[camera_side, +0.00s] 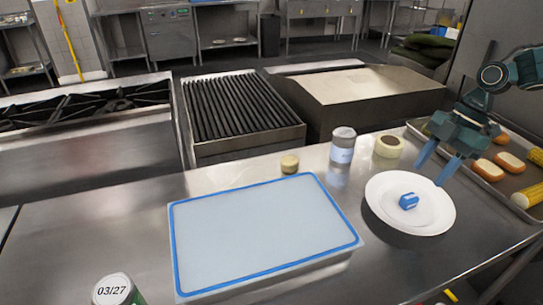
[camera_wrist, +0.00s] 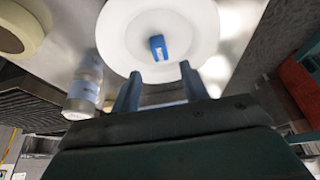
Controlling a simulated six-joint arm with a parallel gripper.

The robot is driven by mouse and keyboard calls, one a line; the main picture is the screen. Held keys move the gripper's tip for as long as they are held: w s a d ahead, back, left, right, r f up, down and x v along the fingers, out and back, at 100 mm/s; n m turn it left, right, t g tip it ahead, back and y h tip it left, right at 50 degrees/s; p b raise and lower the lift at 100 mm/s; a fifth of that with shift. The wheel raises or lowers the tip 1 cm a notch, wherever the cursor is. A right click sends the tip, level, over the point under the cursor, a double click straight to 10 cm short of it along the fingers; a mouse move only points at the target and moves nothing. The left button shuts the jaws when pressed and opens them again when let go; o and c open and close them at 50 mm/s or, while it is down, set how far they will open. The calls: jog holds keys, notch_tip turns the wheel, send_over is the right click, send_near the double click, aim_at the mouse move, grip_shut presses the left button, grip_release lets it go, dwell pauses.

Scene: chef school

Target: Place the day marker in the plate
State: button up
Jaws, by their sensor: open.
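A small blue piece with a white patch, which looks like the day marker (camera_side: 408,201), lies on the white round plate (camera_side: 378,206), near its middle. In the wrist view the blue marker (camera_wrist: 158,47) shows beyond and between the fingertips, on the plate (camera_wrist: 118,45). My gripper (camera_side: 429,176) is open, over the far right part of the plate, with its fingers pointing down. In the wrist view the gripper (camera_wrist: 160,72) has empty space between its fingers, and the marker is apart from them.
A tape roll (camera_side: 389,146) and a labelled bottle (camera_side: 342,148) stand behind the plate. A tray (camera_side: 483,177) with buns and corn is at the right. A blue-edged board (camera_side: 262,232) lies left of the plate. A can marked 03/27 (camera_side: 112,290) stands front left.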

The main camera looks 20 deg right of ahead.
jog(key=shift+v, duration=2.35)
jog(key=s+a+r+m+t+h, duration=0.2)
jog(key=s+a+r+m+t, duration=0.1)
jog(key=s+r+m, duration=0.55)
jog(key=s+d+f+m+t+h, duration=0.1)
jog(key=s+d+m+t+h, duration=0.1)
jog(key=s+m, duration=0.7)
jog(key=s, duration=0.4)
jog(key=shift+s+f+t, duration=0.3)
jog(key=shift+s+f, duration=0.05)
jog(key=shift+f, duration=0.05)
